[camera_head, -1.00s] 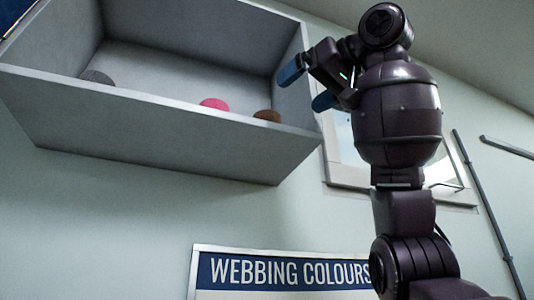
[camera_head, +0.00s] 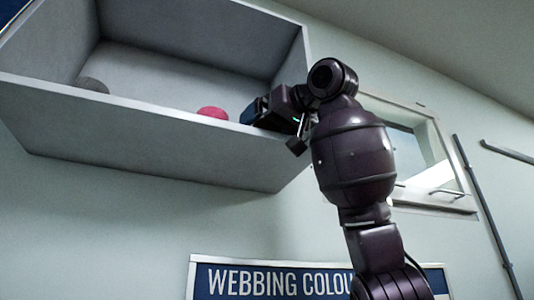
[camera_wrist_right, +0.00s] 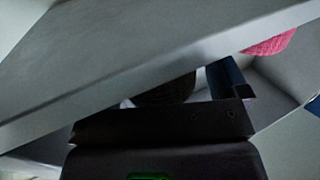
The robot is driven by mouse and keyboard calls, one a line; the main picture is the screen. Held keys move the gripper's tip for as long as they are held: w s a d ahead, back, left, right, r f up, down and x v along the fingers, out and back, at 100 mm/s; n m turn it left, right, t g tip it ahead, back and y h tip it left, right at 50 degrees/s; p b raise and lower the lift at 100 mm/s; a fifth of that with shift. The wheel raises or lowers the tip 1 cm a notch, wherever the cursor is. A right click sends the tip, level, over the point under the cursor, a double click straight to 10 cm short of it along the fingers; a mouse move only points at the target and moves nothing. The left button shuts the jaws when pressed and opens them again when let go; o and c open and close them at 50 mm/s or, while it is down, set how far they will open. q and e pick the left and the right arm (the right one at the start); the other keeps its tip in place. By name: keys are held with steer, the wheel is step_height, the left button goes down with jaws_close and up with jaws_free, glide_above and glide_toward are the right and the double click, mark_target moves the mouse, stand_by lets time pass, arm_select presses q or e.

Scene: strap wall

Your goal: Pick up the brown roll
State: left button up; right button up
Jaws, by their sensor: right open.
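The brown roll (camera_wrist_right: 168,90) shows as a dark, ribbed round shape in the right wrist view, partly covered by the shelf's front wall and my gripper body. In the head view it is hidden behind my right gripper. My right gripper (camera_head: 262,108) is at the right end of the box shelf, over its front wall and at the roll. It is open. One blue finger (camera_wrist_right: 228,78) shows beside the roll in the wrist view; the other finger is hidden there. I cannot tell whether a finger touches the roll. My left gripper is not in view.
The grey box shelf (camera_head: 150,125) has a raised front wall close to my right gripper. A pink roll (camera_head: 213,113) lies left of the gripper, and a grey roll (camera_head: 92,85) is farther left. A sign (camera_head: 280,282) and a window frame (camera_head: 425,120) are on the wall.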

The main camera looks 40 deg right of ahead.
steer(key=c, duration=1)
